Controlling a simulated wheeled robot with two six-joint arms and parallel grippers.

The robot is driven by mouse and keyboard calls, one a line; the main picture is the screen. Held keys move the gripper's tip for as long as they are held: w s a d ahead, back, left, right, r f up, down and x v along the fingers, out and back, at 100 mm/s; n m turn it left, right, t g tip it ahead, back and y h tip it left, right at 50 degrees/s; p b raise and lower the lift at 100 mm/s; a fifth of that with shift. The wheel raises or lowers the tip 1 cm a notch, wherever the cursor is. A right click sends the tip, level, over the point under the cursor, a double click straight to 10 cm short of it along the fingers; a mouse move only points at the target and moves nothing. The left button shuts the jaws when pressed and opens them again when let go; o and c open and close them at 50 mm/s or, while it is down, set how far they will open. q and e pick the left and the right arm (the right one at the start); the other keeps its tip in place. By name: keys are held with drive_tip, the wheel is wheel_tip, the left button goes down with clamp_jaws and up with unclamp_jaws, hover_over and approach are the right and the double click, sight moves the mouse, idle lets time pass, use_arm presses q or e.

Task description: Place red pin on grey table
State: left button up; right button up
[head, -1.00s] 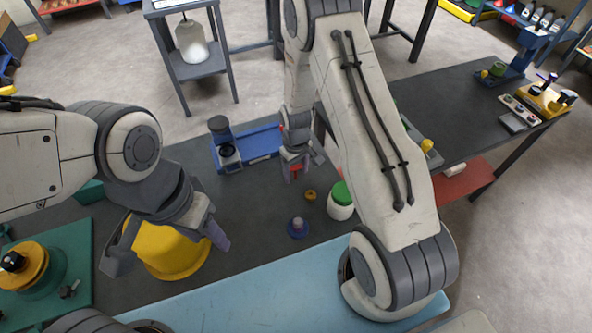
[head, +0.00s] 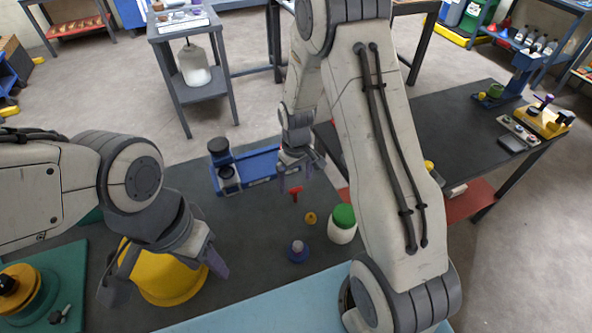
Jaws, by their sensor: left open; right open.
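The red pin (head: 296,193) is on the grey table (head: 250,215), just below my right gripper and apart from it. My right gripper (head: 297,174) is open and empty, with its fingers above the pin. My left gripper (head: 164,277) is open over a yellow round container (head: 178,285), one finger to each side of it in the picture. I cannot tell whether the fingers touch the container, and its top is partly hidden by the gripper.
A blue fixture (head: 260,168) with dark cylinders lies behind the pin. An orange part (head: 310,218), a blue piece with a purple top (head: 298,252) and a green-capped white jar (head: 341,232) are close by. A green board (head: 70,275) is at the left.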

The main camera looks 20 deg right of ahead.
sight(296, 189)
wheel_tip(296, 189, up, 5)
drive_tip(key=s+a+r+n, duration=0.1)
drive_tip(key=s+a+r, duration=0.4)
drive_tip(key=a+r, duration=0.15)
drive_tip(key=s+a+r+n, duration=0.1)
drive_tip(key=s+a+r, duration=0.2)
drive_tip(key=s, duration=0.6)
drive_tip(key=s+a+r+n+y, duration=0.1)
drive_tip(key=s+a+r, duration=0.3)
drive_tip(key=s, duration=0.6)
drive_tip(key=shift+s+a+n, duration=0.2)
drive_tip(key=shift+a+n, duration=0.25)
drive_tip(key=shift+n, duration=0.15)
